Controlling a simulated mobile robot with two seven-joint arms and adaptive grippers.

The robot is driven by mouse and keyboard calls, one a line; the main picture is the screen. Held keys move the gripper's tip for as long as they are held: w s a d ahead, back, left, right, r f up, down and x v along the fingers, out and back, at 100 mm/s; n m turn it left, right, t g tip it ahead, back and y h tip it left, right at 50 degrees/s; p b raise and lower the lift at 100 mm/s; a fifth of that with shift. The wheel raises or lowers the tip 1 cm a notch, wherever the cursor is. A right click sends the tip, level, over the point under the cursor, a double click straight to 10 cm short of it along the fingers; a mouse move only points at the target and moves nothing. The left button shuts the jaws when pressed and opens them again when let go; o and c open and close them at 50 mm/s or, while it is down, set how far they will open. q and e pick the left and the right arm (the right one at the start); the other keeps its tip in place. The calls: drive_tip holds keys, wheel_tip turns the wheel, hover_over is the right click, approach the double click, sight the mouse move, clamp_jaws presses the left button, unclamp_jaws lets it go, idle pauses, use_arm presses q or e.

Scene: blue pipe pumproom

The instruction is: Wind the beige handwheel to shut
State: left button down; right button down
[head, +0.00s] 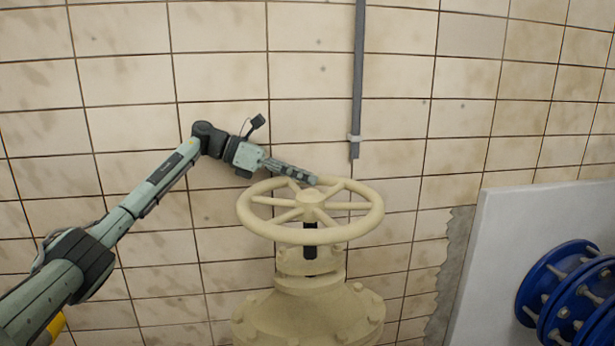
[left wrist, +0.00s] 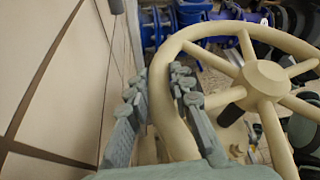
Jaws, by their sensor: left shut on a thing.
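The beige handwheel (head: 312,200) lies roughly level on top of a beige valve body (head: 308,312) in the head view. It has a round rim, several spokes and a central hub. My left gripper (head: 312,181) is at the far side of the wheel, close to the wall. In the left wrist view, the handwheel (left wrist: 262,82) fills the right side, and its rim passes between the two fingers of my left gripper (left wrist: 158,105). The fingers are shut on the rim; the exact contact is partly hidden. My right gripper is in neither view.
A tiled wall (head: 220,60) stands close behind the wheel, with a grey vertical conduit (head: 357,80) on it. A pale panel (head: 510,225) and blue flanged pipe (head: 570,295) are at the right. Space in front of the wheel looks clear.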

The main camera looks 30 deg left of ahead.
use_arm(q)
drive_tip(key=shift+d, duration=0.2)
idle(0.3)
drive_tip(key=c, duration=1.3)
unclamp_jaws()
drive_tip(key=shift+v, duration=3.75)
drive_tip(key=shift+w+a, duration=0.1)
drive_tip(key=shift+w, duration=0.05)
drive_tip(key=shift+c, duration=0.6)
